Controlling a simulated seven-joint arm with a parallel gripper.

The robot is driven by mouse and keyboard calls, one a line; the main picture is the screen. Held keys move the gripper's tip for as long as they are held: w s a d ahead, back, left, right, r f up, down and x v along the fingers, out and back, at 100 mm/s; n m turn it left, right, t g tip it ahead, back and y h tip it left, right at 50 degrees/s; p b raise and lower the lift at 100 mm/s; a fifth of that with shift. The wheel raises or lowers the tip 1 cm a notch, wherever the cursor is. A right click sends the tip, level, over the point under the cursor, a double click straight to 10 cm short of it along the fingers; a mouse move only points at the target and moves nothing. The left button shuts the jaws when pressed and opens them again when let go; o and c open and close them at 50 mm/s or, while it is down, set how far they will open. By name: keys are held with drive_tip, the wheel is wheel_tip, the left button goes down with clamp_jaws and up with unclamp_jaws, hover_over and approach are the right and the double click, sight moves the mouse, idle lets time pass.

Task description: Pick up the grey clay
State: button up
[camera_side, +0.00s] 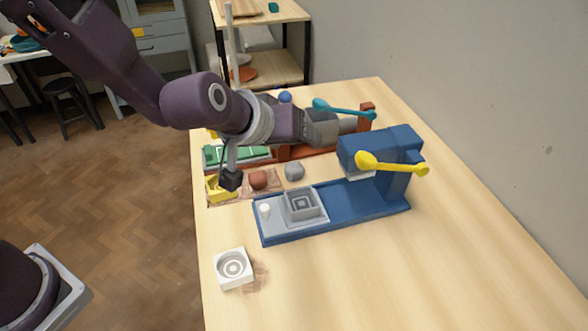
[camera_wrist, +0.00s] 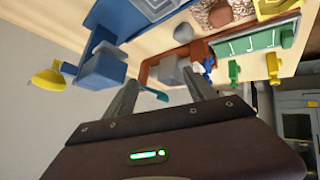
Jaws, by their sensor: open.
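The grey clay (camera_side: 294,170) is a rounded lump on the table, right of a red-brown ball (camera_side: 258,179) and behind the blue press (camera_side: 335,203). In the wrist view, the grey clay (camera_wrist: 183,32) lies near the top, between the blue press (camera_wrist: 103,68) and the red-brown press. My gripper (camera_side: 350,125) is held sideways above the table, up and to the right of the clay. Its two fingers stand apart in the wrist view (camera_wrist: 160,90), with no clay between them.
The red-brown press (camera_side: 368,110) with a teal lever (camera_side: 342,109) is close to my gripper. The blue press has a yellow lever (camera_side: 395,164). A white mould (camera_side: 233,268), a yellow mould (camera_side: 216,190) and a green board (camera_wrist: 250,38) lie around. The table's front right is clear.

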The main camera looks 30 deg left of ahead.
sight(295, 161)
drive_tip(key=f+y, duration=0.1)
drive_tip(key=f, duration=0.2)
drive_tip(key=f+t+y, duration=0.1)
drive_tip(key=f+y, duration=0.1)
drive_tip(key=f, duration=0.1)
drive_tip(key=a+f+t+y, duration=0.1)
drive_tip(key=f+y, duration=0.1)
drive_tip(key=f, duration=0.2)
drive_tip(key=shift+w+a+f, duration=0.1)
drive_tip(key=shift+w, duration=0.15)
drive_tip(key=shift+a+f, duration=0.2)
drive_tip(key=shift+y, duration=0.3)
drive_tip(key=x, duration=0.7)
drive_tip(key=shift+w+d, duration=0.15)
drive_tip(key=shift+d, duration=0.15)
clamp_jaws()
